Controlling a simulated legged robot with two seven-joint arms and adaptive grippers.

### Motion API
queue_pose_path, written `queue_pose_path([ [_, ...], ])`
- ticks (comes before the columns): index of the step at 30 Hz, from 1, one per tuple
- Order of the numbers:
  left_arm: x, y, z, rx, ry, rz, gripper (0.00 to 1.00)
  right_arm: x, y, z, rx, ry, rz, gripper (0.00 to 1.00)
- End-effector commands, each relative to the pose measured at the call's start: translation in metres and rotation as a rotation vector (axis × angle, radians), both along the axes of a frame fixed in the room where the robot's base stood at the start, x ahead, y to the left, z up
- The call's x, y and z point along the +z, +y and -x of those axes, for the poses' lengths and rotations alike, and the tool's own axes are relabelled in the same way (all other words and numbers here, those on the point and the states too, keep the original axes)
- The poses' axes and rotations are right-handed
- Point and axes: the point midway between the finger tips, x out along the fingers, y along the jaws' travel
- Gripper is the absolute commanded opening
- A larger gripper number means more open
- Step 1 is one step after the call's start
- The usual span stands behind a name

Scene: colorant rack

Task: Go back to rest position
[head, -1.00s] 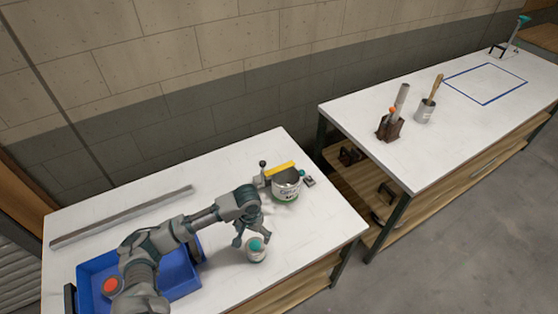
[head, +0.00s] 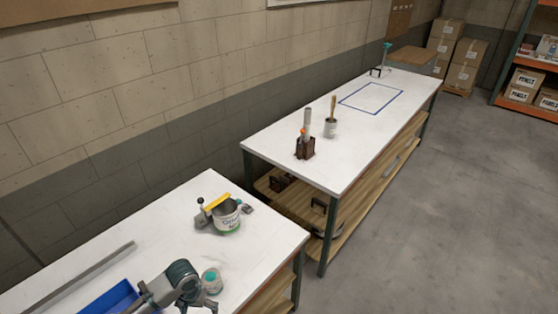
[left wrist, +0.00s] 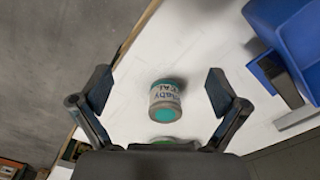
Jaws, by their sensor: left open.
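My left gripper (left wrist: 159,80) is open and empty in the left wrist view, with its two fingers spread wide. A small can with a teal lid (left wrist: 165,100) stands beyond the fingers and shows in the gap between them, not gripped. In the head view the same small can (head: 211,281) stands on the near white table, just right of my left arm (head: 182,280). The fingers are hard to make out there, low at the bottom edge. My right gripper is in neither view.
A blue bin (head: 112,298) and a grey strip (head: 85,274) lie left.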

Motion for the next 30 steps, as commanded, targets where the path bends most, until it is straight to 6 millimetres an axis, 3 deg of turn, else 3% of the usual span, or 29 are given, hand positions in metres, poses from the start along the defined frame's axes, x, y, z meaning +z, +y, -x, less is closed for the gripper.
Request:
queue_pose_path([
  [3, -0.011, -0.015, 0.008, -0.044, -0.015, 0.023, 0.98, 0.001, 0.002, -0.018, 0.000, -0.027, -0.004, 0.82],
  [6, -0.019, -0.028, 0.014, -0.082, -0.032, 0.045, 0.98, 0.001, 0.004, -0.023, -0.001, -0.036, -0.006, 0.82],
  [14, -0.042, -0.071, 0.043, -0.190, -0.107, 0.124, 0.98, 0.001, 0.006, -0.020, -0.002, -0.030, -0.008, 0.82],
  [21, -0.062, -0.106, 0.088, -0.237, -0.225, 0.203, 0.98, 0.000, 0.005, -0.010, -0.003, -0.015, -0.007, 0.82],
  [25, -0.068, -0.103, 0.114, -0.212, -0.285, 0.196, 0.98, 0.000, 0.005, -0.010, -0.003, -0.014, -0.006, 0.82],
  [30, -0.074, -0.083, 0.144, -0.163, -0.315, 0.141, 0.98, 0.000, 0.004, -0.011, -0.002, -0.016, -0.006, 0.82],
])
